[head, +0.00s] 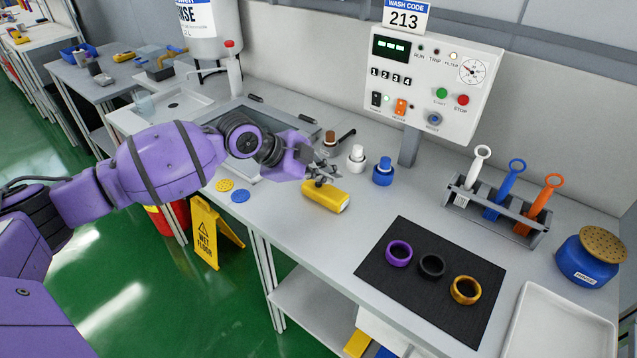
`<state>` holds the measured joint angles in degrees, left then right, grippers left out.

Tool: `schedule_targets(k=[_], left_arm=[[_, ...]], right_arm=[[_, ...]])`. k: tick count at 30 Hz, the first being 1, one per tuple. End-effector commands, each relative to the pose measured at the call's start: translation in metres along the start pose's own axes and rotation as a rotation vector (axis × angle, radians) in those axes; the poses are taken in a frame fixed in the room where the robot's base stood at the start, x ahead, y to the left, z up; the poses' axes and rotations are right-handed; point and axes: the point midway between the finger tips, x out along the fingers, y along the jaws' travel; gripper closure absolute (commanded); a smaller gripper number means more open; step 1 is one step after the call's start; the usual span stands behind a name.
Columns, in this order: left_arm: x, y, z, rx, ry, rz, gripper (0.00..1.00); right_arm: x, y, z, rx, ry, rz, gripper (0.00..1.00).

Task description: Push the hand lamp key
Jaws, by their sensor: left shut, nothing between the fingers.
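A yellow box-shaped thing, which looks like the hand lamp (327,198), lies on the grey bench near its front edge. Its pale end faces right. My left gripper (322,178) comes in from the left and is shut and empty. Its fingertips are at the top of the lamp, over its left part. A small dark spot shows there, under the fingers, but I cannot tell the key apart from the fingertips. I cannot tell whether the fingers touch the lamp. My right gripper is out of view.
Behind the lamp stand white-capped (356,158) and blue (383,172) small bottles. A control panel (437,85) rises at the back. A black mat (400,285) with three rings lies to the right, near a rack (497,210). Yellow and blue discs lie left of the lamp.

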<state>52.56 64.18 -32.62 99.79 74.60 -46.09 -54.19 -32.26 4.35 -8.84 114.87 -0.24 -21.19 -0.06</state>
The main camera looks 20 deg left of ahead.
Motion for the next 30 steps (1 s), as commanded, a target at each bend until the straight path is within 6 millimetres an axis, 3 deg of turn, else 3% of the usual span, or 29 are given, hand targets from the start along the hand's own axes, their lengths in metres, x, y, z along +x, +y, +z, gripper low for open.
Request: schedule_targets(k=[30], left_arm=[[0.0066,0.0048,0.0049,0.000,0.000,0.000,1.00]], right_arm=[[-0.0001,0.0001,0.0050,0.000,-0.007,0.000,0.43]])
